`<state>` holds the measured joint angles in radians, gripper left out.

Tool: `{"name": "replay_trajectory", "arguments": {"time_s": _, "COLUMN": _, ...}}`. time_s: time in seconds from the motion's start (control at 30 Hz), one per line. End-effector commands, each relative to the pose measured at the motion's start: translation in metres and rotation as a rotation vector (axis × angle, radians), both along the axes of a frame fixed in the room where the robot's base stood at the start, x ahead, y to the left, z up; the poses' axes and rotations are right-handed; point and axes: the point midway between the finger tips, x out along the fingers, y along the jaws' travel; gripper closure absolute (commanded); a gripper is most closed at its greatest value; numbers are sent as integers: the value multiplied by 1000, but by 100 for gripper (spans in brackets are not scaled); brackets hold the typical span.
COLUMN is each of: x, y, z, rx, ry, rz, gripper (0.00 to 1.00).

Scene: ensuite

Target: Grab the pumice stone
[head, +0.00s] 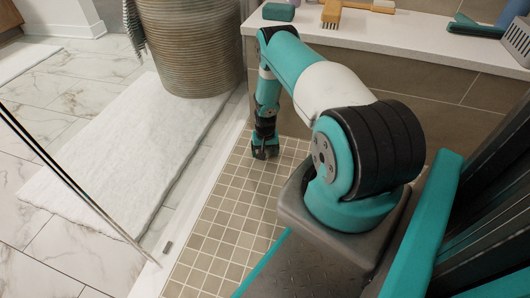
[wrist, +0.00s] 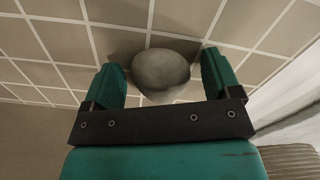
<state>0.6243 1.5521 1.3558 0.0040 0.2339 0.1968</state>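The pumice stone (wrist: 160,68), a rounded grey lump, lies on the tiled shower floor in the wrist view. My gripper (wrist: 162,64) is open, with one teal finger to the left of the stone and one to the right. The stone's near lower part is partly hidden by the gripper's dark crossbar. In the head view my gripper (head: 265,153) points down close to the floor tiles, and I cannot make out the stone there.
A white ledge (head: 420,38) runs along the wall, bearing a teal block (head: 278,12), a wooden brush (head: 331,13) and other items. A low curb, a white mat (head: 120,150) and a woven basket (head: 192,50) lie left. Floor tiles (head: 225,225) nearer me are clear.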

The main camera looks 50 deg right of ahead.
Motion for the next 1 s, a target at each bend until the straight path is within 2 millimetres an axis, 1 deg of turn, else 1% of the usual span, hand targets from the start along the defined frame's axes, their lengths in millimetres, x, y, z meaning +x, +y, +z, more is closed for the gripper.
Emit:
{"name": "replay_trajectory", "arguments": {"time_s": 0.03, "x": 0, "y": 0, "z": 0, "rx": 0, "ry": 0, "rz": 0, "gripper": 29}}
{"name": "replay_trajectory", "arguments": {"time_s": 0.07, "x": 0, "y": 0, "z": 0, "rx": 0, "ry": 0, "rz": 0, "gripper": 36}}
{"name": "replay_trajectory", "arguments": {"time_s": 0.1, "x": 0, "y": 0, "z": 0, "rx": 0, "ry": 0, "rz": 0, "gripper": 45}}
{"name": "replay_trajectory", "arguments": {"time_s": 0.17, "x": 0, "y": 0, "z": 0, "rx": 0, "ry": 0, "rz": 0, "gripper": 59}}
{"name": "replay_trajectory", "arguments": {"time_s": 0.2, "x": 0, "y": 0, "z": 0, "rx": 0, "ry": 0, "rz": 0, "gripper": 63}}
{"name": "replay_trajectory", "arguments": {"time_s": 0.47, "x": 0, "y": 0, "z": 1, "rx": 0, "ry": 0, "rz": 0, "gripper": 63}}
{"name": "replay_trajectory", "arguments": {"time_s": 0.57, "x": 0, "y": 0, "z": 7, "rx": 0, "ry": 0, "rz": 0, "gripper": 63}}
{"name": "replay_trajectory", "arguments": {"time_s": 0.67, "x": 0, "y": 0, "z": 17, "rx": 1, "ry": 1, "rz": 0, "gripper": 63}}
{"name": "replay_trajectory", "arguments": {"time_s": 0.77, "x": 0, "y": 0, "z": 36, "rx": -1, "ry": -1, "rz": 0, "gripper": 63}}
{"name": "replay_trajectory", "arguments": {"time_s": 0.83, "x": 0, "y": 0, "z": 53, "rx": -1, "ry": -1, "rz": 0, "gripper": 63}}
{"name": "replay_trajectory", "arguments": {"time_s": 1.0, "x": 0, "y": 0, "z": 106, "rx": -1, "ry": -1, "rz": 0, "gripper": 63}}
